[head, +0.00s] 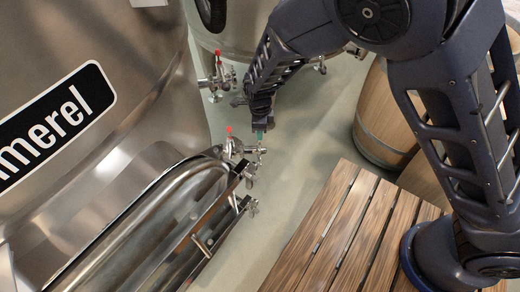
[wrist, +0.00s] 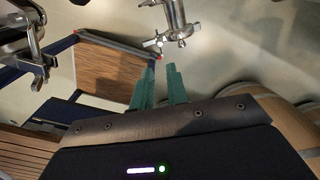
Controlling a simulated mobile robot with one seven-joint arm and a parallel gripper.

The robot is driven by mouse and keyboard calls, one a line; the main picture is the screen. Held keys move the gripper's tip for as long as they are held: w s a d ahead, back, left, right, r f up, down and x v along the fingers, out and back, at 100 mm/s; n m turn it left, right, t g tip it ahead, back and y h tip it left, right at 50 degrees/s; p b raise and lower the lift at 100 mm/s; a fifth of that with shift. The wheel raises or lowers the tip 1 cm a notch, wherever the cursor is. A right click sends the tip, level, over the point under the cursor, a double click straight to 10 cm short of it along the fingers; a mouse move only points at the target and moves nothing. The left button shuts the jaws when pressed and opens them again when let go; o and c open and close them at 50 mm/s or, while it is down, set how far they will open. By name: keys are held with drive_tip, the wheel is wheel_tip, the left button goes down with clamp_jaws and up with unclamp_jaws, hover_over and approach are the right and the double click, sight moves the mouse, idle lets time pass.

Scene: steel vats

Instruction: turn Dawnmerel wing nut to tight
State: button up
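The vat label (head: 55,125) shows only "merel"; the rest is out of frame. A steel valve with a red-tipped handle (head: 230,140) projects from this vat's lower right. A small wing-shaped fitting (head: 260,150) shows at its outlet, just below my gripper. I cannot tell for certain that it is the Dawnmerel wing nut. My gripper (head: 260,134) points down over it; contact is unclear. In the wrist view my gripper (wrist: 161,72) has two green fingers with a narrow gap and nothing between them. A steel pipe fitting (wrist: 178,25) with a small winged part (wrist: 153,43) lies beyond the fingertips.
A second vat's valve with a red handle (head: 218,75) stands behind. A slatted wooden platform (head: 345,235) and barrels (head: 383,125) are at right. Bare floor (head: 310,140) lies between.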

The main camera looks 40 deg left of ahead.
sight(260, 152)
wheel_tip(260, 152, down, 11)
drive_tip(key=shift+r, duration=0.15)
idle(0.4)
clamp_jaws()
